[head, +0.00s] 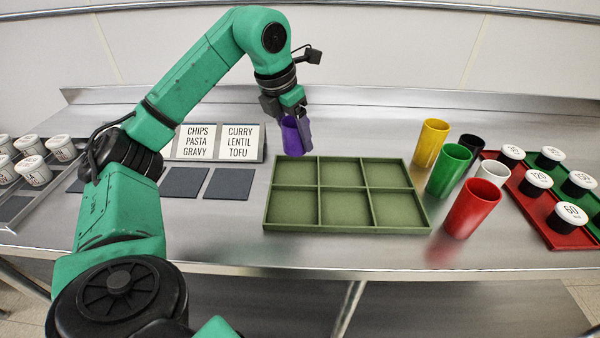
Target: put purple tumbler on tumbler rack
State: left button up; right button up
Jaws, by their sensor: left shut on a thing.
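The purple tumbler (292,138) is in my left gripper (290,115), which comes down from above and is shut on it. The tumbler is slightly tilted and is seen just behind the back left corner of the green rack; whether it touches anything below, I cannot tell. The green tumbler rack (346,233) is a shallow tray with two rows of three compartments, all empty. It lies in the middle of the steel counter. My right gripper is not in view.
Right of the rack stand yellow (430,143), green (448,170), black (471,144), white (493,172) and red (471,208) tumblers. A board with lidded pots (536,183) is at far right.

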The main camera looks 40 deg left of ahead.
aim_at(285, 131)
pick_arm(q)
notch_tip(285, 131, down, 6)
jog(key=shift+s+d+f+b, duration=0.1)
jog(key=shift+s+f+b, duration=0.1)
jog(key=shift+b, duration=0.2)
jog(key=shift+w+f, duration=0.1)
jog(key=shift+f, duration=0.2)
jog(key=o, duration=1.3)
jog(key=shift+r, duration=0.2)
jog(key=p+v, duration=0.1)
jog(key=v, duration=1)
jog(key=shift+r+p, duration=0.3)
jog(key=shift+r, duration=0.1)
